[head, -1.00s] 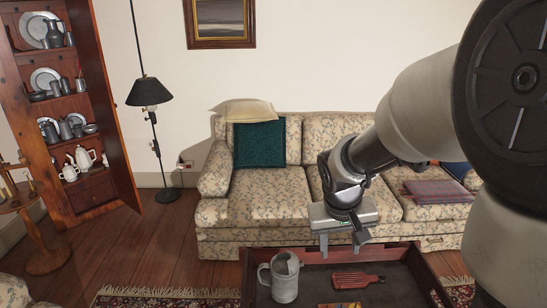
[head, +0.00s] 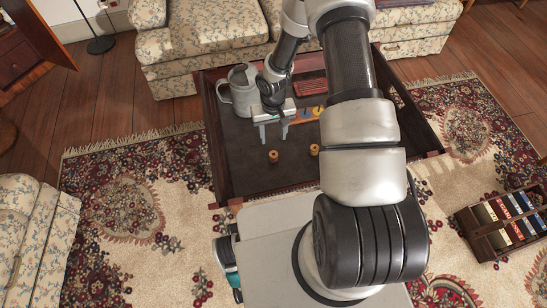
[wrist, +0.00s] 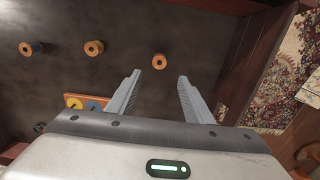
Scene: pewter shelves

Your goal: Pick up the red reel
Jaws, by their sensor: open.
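Small wooden-coloured reels stand on the dark tray-like tabletop (head: 240,172). One orange-brown reel (head: 273,156) is just in front of my gripper; in the wrist view it (wrist: 159,61) lies ahead of the fingers, slightly left of the gap's middle. A second similar reel (head: 314,150) is to its right, and shows left of it in the wrist view (wrist: 93,47). I cannot tell for sure which is red. My gripper (head: 273,135) is open and empty, pointing down above the table.
A grey tankard (head: 240,91) stands close left of my gripper. A board with coloured discs (head: 306,114) and a red slotted object (head: 310,88) lie behind. Raised walls edge the tabletop. A crate of bright-spined items (head: 505,222) is on the rug at right.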

